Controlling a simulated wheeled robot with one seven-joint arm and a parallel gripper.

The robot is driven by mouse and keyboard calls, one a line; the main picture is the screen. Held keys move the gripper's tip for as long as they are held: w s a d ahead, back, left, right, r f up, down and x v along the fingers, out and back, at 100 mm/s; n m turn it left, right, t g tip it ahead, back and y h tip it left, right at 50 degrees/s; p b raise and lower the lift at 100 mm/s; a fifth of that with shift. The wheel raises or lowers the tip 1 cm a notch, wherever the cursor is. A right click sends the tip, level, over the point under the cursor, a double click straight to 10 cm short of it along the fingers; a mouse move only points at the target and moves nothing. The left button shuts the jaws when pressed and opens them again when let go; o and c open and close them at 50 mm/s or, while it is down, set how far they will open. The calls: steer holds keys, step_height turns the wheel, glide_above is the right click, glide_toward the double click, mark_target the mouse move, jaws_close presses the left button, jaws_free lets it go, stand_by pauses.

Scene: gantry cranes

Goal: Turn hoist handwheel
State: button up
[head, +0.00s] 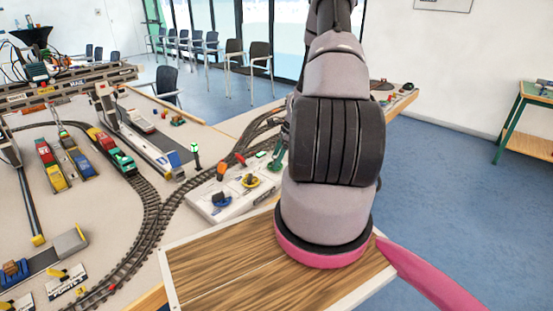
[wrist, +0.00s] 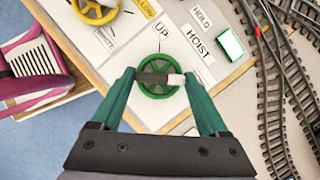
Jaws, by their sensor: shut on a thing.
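The hoist handwheel (wrist: 158,95) is a green spoked wheel in the middle of the wrist view, on a white panel beside the printed words HOIST and UP. My gripper (wrist: 160,78) has two green fingers, one on each side of the wheel. It is shut on the wheel, with the bar between the fingertips. The fingers hide parts of the rim. In the head view my arm covers much of the area around the wheel.
Model train tracks (head: 150,215) curve past the panel. A wooden board (head: 225,275) lies under my arm.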

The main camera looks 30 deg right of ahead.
steer(key=n+g, duration=0.1)
steer(key=n, duration=0.3)
steer(key=shift+w+n+g, duration=0.2)
steer(key=shift+n+g, duration=0.1)
steer(key=shift+g, duration=0.1)
steer(key=shift+n+g, duration=0.8)
steer(key=shift+n, duration=1.3)
steer(key=o, duration=1.2)
steer(key=shift+o, duration=0.2)
steer(key=shift+r, duration=0.1)
steer(key=v, duration=1)
steer(key=shift+d+r, duration=0.2)
steer(key=shift+r, duration=0.1)
steer(key=shift+w, duration=0.15)
